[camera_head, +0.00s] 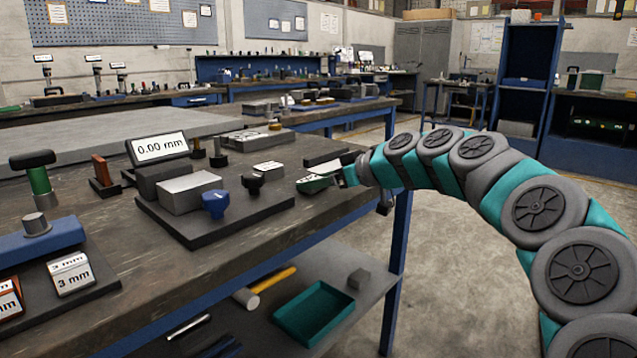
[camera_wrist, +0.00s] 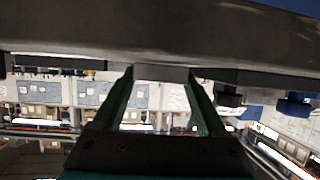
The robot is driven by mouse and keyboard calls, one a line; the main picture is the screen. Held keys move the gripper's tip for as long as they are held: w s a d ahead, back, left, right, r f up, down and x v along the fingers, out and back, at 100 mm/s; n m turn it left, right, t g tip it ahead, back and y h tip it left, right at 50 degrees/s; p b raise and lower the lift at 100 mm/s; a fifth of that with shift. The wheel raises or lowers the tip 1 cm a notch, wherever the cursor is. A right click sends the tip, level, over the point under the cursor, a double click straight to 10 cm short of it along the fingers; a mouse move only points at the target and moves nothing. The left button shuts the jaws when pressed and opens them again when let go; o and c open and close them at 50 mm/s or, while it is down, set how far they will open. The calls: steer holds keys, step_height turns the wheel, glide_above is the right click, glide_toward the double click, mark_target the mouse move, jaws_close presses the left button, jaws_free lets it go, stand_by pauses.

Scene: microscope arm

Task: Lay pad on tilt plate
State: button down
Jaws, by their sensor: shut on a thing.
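My gripper (camera_head: 318,178) is at the front right edge of the workbench, right of the dark base plate (camera_head: 225,222). In the wrist view its two green fingers (camera_wrist: 163,80) close on a thin dark grey bar, possibly the pad (camera_wrist: 162,73). The bar's far side is hidden. On the base plate are a grey metal block (camera_head: 190,190), a blue knob (camera_head: 215,203), a black knob (camera_head: 252,183) and a display reading 0.00 mm (camera_head: 160,149). I cannot tell which part is the tilt plate. The held bar looks apart from these parts.
A small labelled block (camera_head: 268,169) lies left of my gripper. A green-handled tool (camera_head: 37,180) and a 3 mm block (camera_head: 71,274) stand at the left. A teal tray (camera_head: 314,312) and a hammer (camera_head: 262,290) lie on the lower shelf. Open floor is at right.

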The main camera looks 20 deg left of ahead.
steer(key=shift+f+b, duration=0.2)
steer(key=shift+b, duration=0.15)
jaws_free()
steer(key=shift+r+p, duration=0.35)
steer(key=shift+p, duration=0.6)
steer(key=v, duration=0.3)
steer(key=b+v, duration=0.1)
steer(key=v, duration=0.3)
steer(key=shift+s+d, duration=0.25)
steer(key=shift+s, duration=0.05)
